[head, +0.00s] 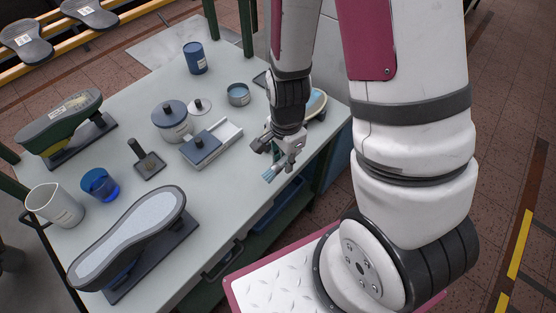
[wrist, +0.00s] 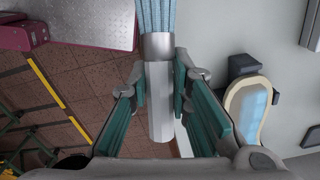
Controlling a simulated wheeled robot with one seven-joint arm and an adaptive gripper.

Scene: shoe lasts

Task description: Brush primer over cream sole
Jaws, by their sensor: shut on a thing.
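My gripper (head: 281,150) is shut on a brush, above the right part of the table's near edge. The brush's pale blue bristles (head: 270,174) point down and toward the front of the table in the head view. In the wrist view its metal ferrule (wrist: 158,47) and grey handle (wrist: 160,110) run between my fingers. The cream sole (wrist: 235,100) lies to the right of the gripper in the wrist view, with a pale blue area on its face. In the head view the cream sole (head: 317,106) is partly hidden behind my arm. The bristles are clear of it.
A grey-edged sole (head: 130,235) on a dark stand is at front left, and a green-sided one (head: 60,122) at far left. A lidded pot (head: 171,122), open tin (head: 238,94), blue can (head: 195,57), blue cup (head: 100,184) and white mug (head: 54,206) stand on the table (head: 222,190).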

